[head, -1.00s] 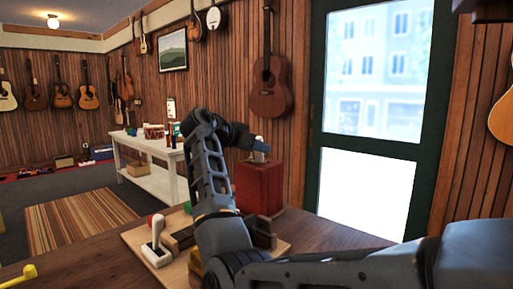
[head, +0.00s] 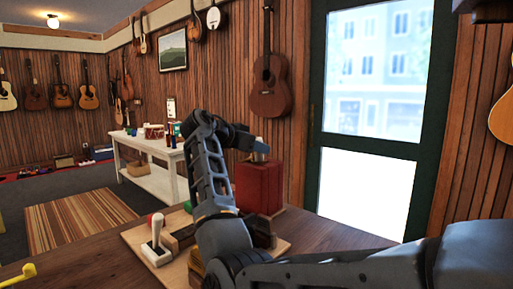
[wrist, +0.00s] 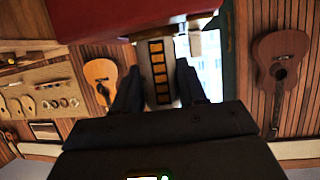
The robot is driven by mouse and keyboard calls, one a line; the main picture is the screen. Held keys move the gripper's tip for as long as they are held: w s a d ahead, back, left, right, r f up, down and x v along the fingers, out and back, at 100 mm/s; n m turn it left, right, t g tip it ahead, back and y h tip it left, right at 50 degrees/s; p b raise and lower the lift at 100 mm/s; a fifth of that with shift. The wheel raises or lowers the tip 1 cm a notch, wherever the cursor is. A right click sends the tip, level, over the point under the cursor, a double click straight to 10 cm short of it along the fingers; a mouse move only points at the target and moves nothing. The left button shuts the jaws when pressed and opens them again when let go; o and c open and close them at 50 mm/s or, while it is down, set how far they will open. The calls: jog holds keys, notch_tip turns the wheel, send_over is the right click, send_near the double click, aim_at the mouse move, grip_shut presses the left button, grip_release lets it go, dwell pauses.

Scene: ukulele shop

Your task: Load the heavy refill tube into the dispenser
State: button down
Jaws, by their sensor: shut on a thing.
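My gripper (wrist: 160,88) is shut on the pale refill tube (wrist: 157,60), which has a dark strip with several yellowish squares facing the wrist camera. The tube sits between the two dark fingers. In the head view my gripper is above the red box-shaped dispenser (head: 259,188), and a small pale part of the tube (head: 261,145) shows at its tip. The dispenser also shows in the wrist view (wrist: 105,15), close beyond the fingertips. Whether the tube's far end is inside or just above the dispenser cannot be told.
A yellow object (head: 18,276) lies at the near left. A white table (head: 150,180) stands behind; a glass door (head: 375,110) is at right.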

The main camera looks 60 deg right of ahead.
jog(key=shift+f, duration=0.4)
jog(key=c, duration=0.9)
grip_release()
jog(key=p+v, duration=0.2)
jog(key=v, duration=0.9)
jog(key=shift+f, duration=0.1)
